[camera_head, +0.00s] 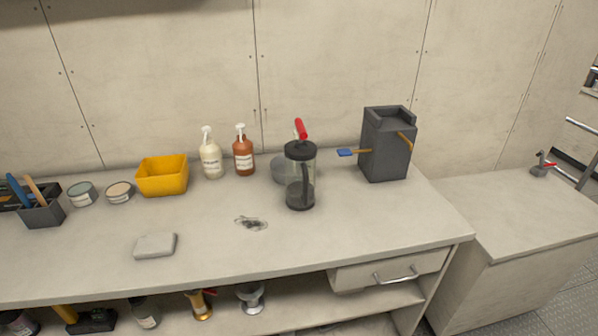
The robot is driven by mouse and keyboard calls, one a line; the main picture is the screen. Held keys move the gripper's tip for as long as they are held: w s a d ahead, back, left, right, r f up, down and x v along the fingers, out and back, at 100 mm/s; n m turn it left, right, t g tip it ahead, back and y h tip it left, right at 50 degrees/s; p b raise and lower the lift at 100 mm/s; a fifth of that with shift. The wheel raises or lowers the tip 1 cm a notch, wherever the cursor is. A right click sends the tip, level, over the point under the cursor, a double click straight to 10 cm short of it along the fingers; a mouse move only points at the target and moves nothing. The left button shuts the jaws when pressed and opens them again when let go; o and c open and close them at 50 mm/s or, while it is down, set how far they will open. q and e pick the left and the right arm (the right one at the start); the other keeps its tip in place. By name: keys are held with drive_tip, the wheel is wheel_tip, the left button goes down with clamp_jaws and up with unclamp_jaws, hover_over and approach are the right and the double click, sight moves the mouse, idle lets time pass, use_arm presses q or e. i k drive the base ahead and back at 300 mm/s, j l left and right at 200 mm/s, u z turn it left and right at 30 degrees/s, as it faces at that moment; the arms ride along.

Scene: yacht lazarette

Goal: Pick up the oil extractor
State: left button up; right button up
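What looks like the oil extractor (301,178) stands upright on the workbench (330,235), right of the middle. It has a clear cylinder, a black lid and base, and a red handle on top. A grey rounded object (281,168) sits close behind its left side and is partly hidden by it. Neither of my grippers shows in the head view.
Two pump bottles (243,155) and a yellow bin (162,176) are to the left. A drawer (390,271) stands slightly open.

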sight(300, 159)
drive_tip(key=l, duration=0.75)
drive_tip(key=i+l, duration=0.1)
drive_tip(key=l, duration=1.4)
drive_tip(key=i+z, duration=0.05)
